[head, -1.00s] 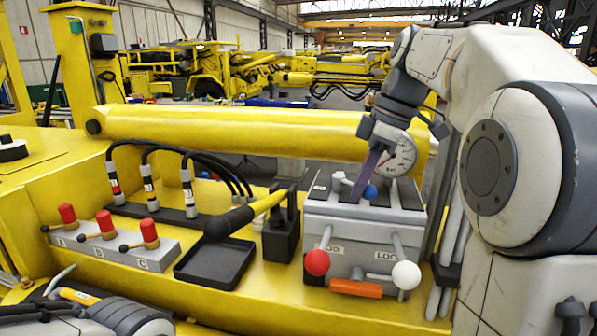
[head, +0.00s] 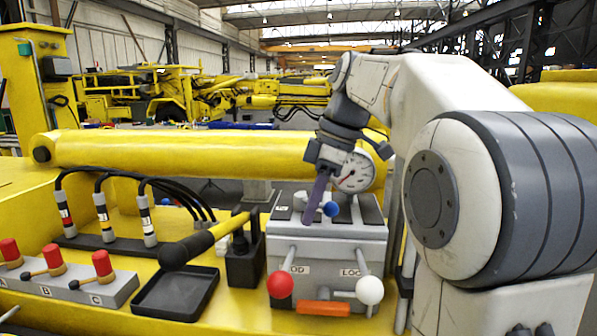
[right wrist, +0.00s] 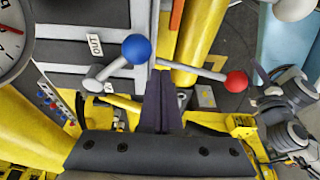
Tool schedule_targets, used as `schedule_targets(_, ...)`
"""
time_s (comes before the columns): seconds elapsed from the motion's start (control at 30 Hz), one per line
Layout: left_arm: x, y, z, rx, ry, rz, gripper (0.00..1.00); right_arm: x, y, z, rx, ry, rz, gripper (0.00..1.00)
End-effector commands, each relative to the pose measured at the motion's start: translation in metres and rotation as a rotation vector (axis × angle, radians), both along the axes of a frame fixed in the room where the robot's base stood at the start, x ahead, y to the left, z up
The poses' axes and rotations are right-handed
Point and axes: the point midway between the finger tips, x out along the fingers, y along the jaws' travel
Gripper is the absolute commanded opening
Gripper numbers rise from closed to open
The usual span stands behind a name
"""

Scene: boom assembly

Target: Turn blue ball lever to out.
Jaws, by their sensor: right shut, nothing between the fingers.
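The blue ball (head: 331,209) tops a short grey lever on the grey control box (head: 330,236). In the right wrist view the blue ball (right wrist: 136,48) is large, and its lever runs down-left beside an OUT label (right wrist: 95,45). My right gripper (head: 312,218) is shut and empty, its purple fingers pointing down just left of the ball. In the right wrist view its closed fingertips (right wrist: 161,76) lie just below and right of the ball. I cannot tell whether they touch it. My left gripper does not show.
Red-ball (head: 280,285) and white-ball (head: 369,290) levers stick out of the box front, above an orange bar (head: 323,308). A round gauge (head: 354,172) stands behind the fingers. A black-handled yellow lever (head: 205,241), black tray (head: 176,293) and red-capped levers (head: 54,257) are to the left.

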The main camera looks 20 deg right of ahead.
Motion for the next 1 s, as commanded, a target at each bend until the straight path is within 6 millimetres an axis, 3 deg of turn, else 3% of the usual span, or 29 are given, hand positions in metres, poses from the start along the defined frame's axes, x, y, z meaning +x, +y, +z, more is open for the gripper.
schedule_targets(0.07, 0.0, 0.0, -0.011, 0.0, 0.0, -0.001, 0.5, -0.002, 0.018, -0.009, 0.001, -0.003, 0.006, 0.0)
schedule_targets(0.1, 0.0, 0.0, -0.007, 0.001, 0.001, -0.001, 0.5, 0.0, 0.011, 0.005, 0.0, -0.006, -0.002, 0.0)
schedule_targets(0.3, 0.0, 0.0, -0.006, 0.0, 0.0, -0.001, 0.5, 0.002, -0.001, 0.04, 0.001, -0.004, -0.003, 0.0)
schedule_targets(0.6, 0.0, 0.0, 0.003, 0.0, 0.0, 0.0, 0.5, 0.002, -0.013, 0.082, 0.002, -0.003, -0.002, 0.0)
schedule_targets(1.0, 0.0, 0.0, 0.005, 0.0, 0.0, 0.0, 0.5, 0.002, -0.016, 0.092, 0.003, -0.002, 0.0, 0.0)
